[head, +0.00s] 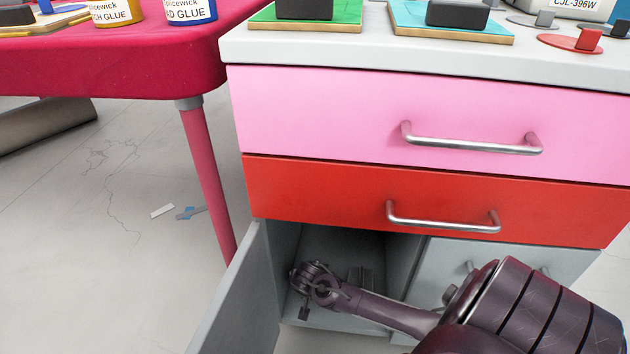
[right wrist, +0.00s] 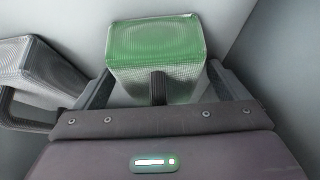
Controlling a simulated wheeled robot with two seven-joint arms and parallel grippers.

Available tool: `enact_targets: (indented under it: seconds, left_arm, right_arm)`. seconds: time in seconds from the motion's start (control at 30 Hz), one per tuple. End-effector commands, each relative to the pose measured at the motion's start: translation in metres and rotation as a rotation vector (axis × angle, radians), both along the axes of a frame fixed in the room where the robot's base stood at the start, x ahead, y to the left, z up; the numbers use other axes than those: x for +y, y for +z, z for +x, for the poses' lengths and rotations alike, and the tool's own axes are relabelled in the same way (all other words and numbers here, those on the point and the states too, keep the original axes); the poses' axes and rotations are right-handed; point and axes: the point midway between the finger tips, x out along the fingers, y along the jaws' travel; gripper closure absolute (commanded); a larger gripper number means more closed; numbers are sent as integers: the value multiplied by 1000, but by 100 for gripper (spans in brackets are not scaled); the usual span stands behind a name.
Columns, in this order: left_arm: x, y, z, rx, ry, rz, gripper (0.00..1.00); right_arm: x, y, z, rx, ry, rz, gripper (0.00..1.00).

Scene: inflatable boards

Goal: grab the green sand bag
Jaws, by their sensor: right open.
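The green sand bag (right wrist: 156,42) shows in the right wrist view, with a green top, a pale meshed front and a dark strap or handle at its front. My right gripper (right wrist: 162,82) is open, with one finger on each side of the bag's lower part. I cannot tell whether the fingers touch it. In the head view my right arm (head: 395,312) reaches into the open lower cabinet compartment (head: 330,243), and the bag cannot be made out there. My left gripper is not in view.
A grey meshed bag (right wrist: 38,75) with a dark loop handle stands at the left in the right wrist view. The open cabinet door (head: 240,300) is left of my arm. A red drawer (head: 330,195) is above the compartment. A pink-red table (head: 110,60) stands left.

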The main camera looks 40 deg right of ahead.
Motion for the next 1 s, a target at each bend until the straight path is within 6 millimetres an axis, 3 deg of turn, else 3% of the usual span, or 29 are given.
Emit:
enact_targets:
  seconds: [0.07, 0.57, 0.83, 1.0]
  left_arm:
    - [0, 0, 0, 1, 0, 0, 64]
    - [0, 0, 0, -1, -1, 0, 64]
    - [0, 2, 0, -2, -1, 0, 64]
    - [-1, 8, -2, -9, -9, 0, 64]
  right_arm:
    - [0, 1, 0, 0, 0, 0, 6]
    - [0, 0, 0, 0, 1, 0, 70]
    - [0, 3, 1, -3, 0, 0, 71]
    - [0, 15, 1, -4, 0, 1, 71]
